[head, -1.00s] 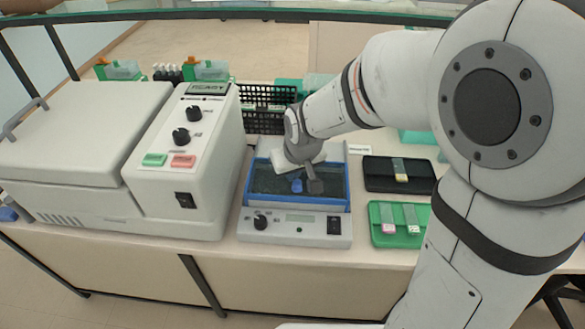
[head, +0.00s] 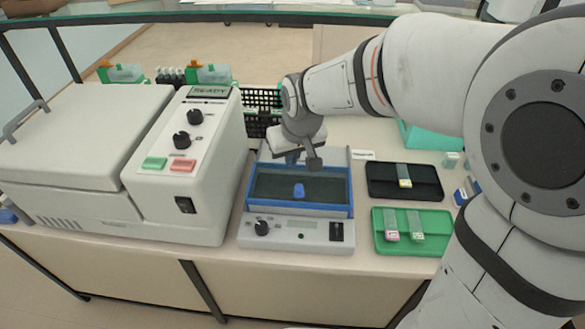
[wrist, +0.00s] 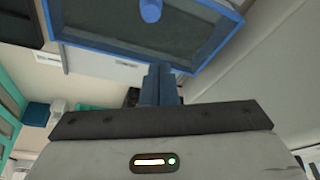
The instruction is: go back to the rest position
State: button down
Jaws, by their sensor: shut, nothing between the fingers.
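My gripper (head: 303,160) is above the back part of the blue-rimmed bath (head: 300,209) on the bench, with its fingers together and nothing between them. In the wrist view the closed fingers (wrist: 160,84) show below the bath's blue rim (wrist: 120,50). A small blue piece (head: 299,190) is in the dark bath, apart from the fingers. It also shows at the top of the wrist view (wrist: 151,10).
A large white machine (head: 185,170) with a READY display stands left of the bath. A black tray (head: 385,190) and a green tray (head: 400,243), each with slides, lie to the right. A black rack (head: 262,99) and green-capped containers (head: 210,75) are behind.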

jog(key=s+d+r+m+h, duration=0.1)
jog(key=s+d+m, duration=0.4)
jog(key=s+d, duration=1.1)
jog(key=shift+d+r+h, duration=0.3)
jog(key=shift+d+r, duration=0.2)
jog(key=shift+d, duration=0.4)
